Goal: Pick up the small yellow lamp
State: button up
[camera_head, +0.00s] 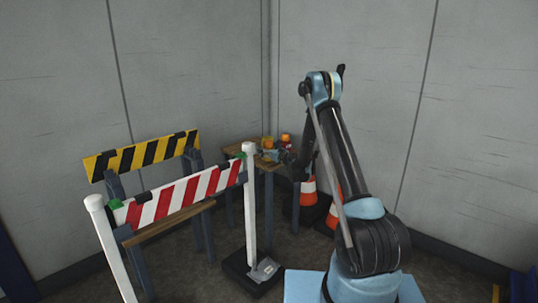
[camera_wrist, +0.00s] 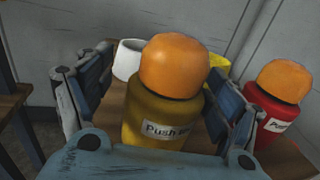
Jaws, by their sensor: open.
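The small yellow lamp (camera_wrist: 160,113) has a dark yellow body, an orange dome and a partly readable "Push" label. It stands upright on the small wooden table, between the two fingers of my gripper (camera_wrist: 165,85). The fingers are open, one on each side of its body. A gap shows on the left; on the right the finger is close, and I cannot tell if it touches. In the head view the lamp's orange dome (camera_head: 267,141) shows at the back, with my gripper (camera_head: 272,154) beside it, small and dark.
A red lamp (camera_wrist: 271,110) with an orange dome stands just right of the right finger. A white object (camera_wrist: 127,60) and a bright yellow object (camera_wrist: 218,68) are behind the lamp. Striped barriers (camera_head: 180,197) stand left of the wooden table (camera_head: 235,149); cones (camera_head: 308,190) stand right.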

jog(key=shift+w+d, duration=0.15)
jog(key=shift+d, duration=0.25)
jog(key=c, duration=1.4)
jog(key=shift+r, duration=0.1)
notch_tip(320, 180, up, 10)
jog(key=shift+f, duration=0.1)
